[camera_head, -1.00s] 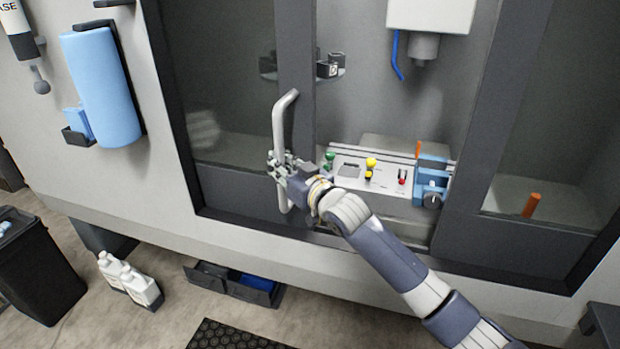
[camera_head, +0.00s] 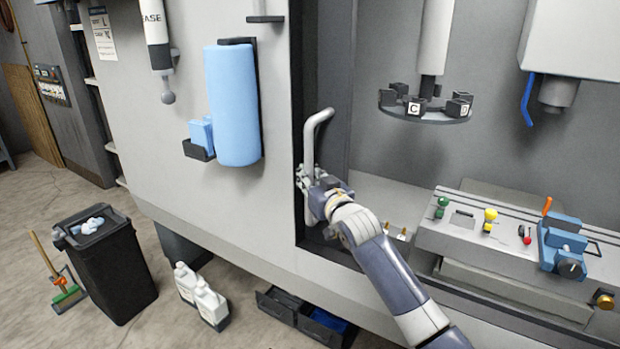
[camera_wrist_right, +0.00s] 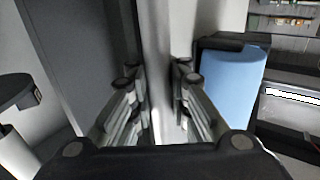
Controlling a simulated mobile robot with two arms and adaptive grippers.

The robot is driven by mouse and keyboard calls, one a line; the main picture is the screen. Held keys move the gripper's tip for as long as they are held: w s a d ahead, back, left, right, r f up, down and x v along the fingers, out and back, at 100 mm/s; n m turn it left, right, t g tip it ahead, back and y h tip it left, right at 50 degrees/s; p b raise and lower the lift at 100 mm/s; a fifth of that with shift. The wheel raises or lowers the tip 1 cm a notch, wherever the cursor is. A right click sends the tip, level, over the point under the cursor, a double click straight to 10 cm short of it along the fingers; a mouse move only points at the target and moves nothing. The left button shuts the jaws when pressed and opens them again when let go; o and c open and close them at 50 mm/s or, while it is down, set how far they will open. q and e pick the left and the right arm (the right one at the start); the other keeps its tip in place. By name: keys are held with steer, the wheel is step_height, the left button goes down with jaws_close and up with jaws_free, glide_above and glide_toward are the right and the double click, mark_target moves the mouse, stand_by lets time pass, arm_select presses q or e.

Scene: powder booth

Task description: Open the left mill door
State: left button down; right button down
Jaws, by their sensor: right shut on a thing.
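The left mill door (camera_head: 338,85) is slid to the left, and the mill's opening is wide beside it. Its pale vertical bar handle (camera_head: 311,135) stands near the left edge of the opening. My right gripper (camera_head: 308,177) is shut on the lower part of this handle. In the right wrist view, the handle (camera_wrist_right: 157,40) runs upright between the fingers of my right gripper (camera_wrist_right: 158,75). The fingers hide part of the handle. My left gripper is not in view.
Inside the mill are a tool carousel (camera_head: 440,112), a work table (camera_head: 460,240) and a blue vise (camera_head: 563,245). A blue roll (camera_head: 233,105) hangs left of the handle. A black bin (camera_head: 110,265), white bottles (camera_head: 205,300) and a low dark tray (camera_head: 305,318) stand on the floor.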

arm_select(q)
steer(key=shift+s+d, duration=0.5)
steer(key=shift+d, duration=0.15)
arm_select(e)
steer(key=shift+s+a+f, duration=0.15)
steer(key=shift+a+f, duration=0.2)
steer(key=shift+a, duration=0.05)
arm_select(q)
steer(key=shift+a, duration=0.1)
arm_select(e)
steer(key=c, duration=1.7)
jaws_free()
steer(key=shift+o, duration=1.1)
steer(key=shift+s+a+r, duration=0.1)
steer(key=shift+a, duration=0.05)
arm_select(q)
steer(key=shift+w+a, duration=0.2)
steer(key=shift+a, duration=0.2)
arm_select(e)
steer(key=v, duration=1.2)
steer(key=shift+a+r, duration=0.1)
steer(key=shift+r, duration=0.05)
